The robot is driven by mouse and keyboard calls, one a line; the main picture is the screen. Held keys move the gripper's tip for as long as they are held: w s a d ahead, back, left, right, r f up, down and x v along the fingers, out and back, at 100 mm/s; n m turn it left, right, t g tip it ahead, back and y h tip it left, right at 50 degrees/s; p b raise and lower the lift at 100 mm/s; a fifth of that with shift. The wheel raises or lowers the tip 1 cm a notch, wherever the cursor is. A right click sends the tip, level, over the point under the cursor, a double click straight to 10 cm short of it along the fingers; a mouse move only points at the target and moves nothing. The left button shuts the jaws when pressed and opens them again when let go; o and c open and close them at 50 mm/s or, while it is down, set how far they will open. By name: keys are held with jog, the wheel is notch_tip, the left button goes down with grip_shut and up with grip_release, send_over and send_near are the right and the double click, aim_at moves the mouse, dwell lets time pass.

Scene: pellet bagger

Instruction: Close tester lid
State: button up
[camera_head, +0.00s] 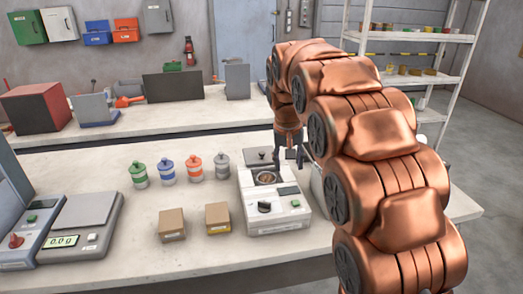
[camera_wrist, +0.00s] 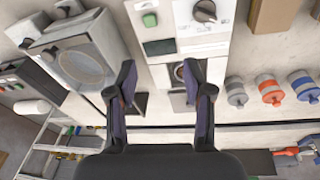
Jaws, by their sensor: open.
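The tester (camera_head: 275,212) is a pale box on the front bench with a black knob, a small display and a round chamber holding brown pellets. Its lid (camera_head: 262,157) appears to be the grey plate raised behind the chamber, which is uncovered. My gripper (camera_head: 289,158) is open and empty, pointing down at the tester's back right, beside the lid. In the wrist view, my gripper (camera_wrist: 160,88) has its fingers apart over the back of the tester (camera_wrist: 168,20). The chamber and lid are partly hidden there by a finger, and I cannot tell whether a finger touches the lid.
Several capped jars (camera_head: 194,167) and two small cardboard boxes (camera_head: 172,224) stand left of the tester. A scale (camera_head: 83,212) is farther left. Another machine with a round plate (camera_wrist: 82,66) stands close beside the tester, mostly hidden by my arm in the head view.

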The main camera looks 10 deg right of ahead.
jog(key=w+a+f+t, duration=0.1)
jog(key=w, duration=1.2)
jog(key=t, duration=0.2)
send_near(262, 153)
jog(key=shift+m, duration=0.4)
jog(key=shift+p+x, duration=1.7)
jog(key=shift+x, duration=2.45)
jog(key=shift+c, duration=0.4)
grip_shut()
